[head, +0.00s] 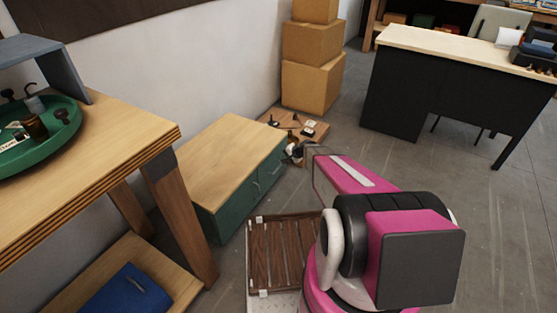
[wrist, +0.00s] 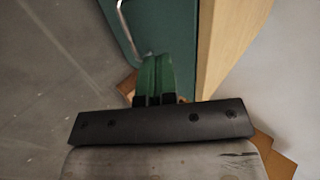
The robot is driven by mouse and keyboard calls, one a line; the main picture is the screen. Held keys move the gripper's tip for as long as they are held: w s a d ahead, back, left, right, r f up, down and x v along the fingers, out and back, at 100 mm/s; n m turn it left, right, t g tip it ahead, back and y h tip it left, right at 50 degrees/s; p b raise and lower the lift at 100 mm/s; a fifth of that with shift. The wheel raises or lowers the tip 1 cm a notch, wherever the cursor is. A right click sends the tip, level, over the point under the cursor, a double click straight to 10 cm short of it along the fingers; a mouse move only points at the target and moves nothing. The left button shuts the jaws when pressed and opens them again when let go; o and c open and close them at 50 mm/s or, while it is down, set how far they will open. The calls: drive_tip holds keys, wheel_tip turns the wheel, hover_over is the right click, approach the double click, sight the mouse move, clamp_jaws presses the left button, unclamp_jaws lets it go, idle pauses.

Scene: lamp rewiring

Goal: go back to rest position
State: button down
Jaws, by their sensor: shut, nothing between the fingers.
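My gripper (wrist: 155,78) is shut, its two green fingers together with nothing between them in the wrist view. It is beside the green front of the low cabinet (wrist: 185,35), near a metal handle (wrist: 127,30). I cannot tell whether it touches the cabinet. In the head view my pink arm stretches forward past the right side of the cabinet (head: 222,160). The gripper end there is small and partly hidden behind the arm, by the cabinet's far corner.
A workbench (head: 100,130) with a green tray (head: 75,135) stands at left. Cardboard boxes (head: 312,88) are stacked against the wall. A wooden board with small parts (head: 318,118) lies beyond the cabinet. A black desk (head: 405,95) stands at back right. The right floor is clear.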

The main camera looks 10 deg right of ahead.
drive_tip(key=s+d+r+n+g+h, duration=0.2)
drive_tip(key=s+r+n+h, duration=0.1)
drive_tip(key=s+r, duration=0.8)
drive_tip(key=s+d+r+n+g+h, duration=0.3)
drive_tip(key=s+r, duration=0.9)
drive_tip(key=s, duration=0.6)
drive_tip(key=shift+n+h, duration=0.6)
drive_tip(key=shift+h, duration=0.2)
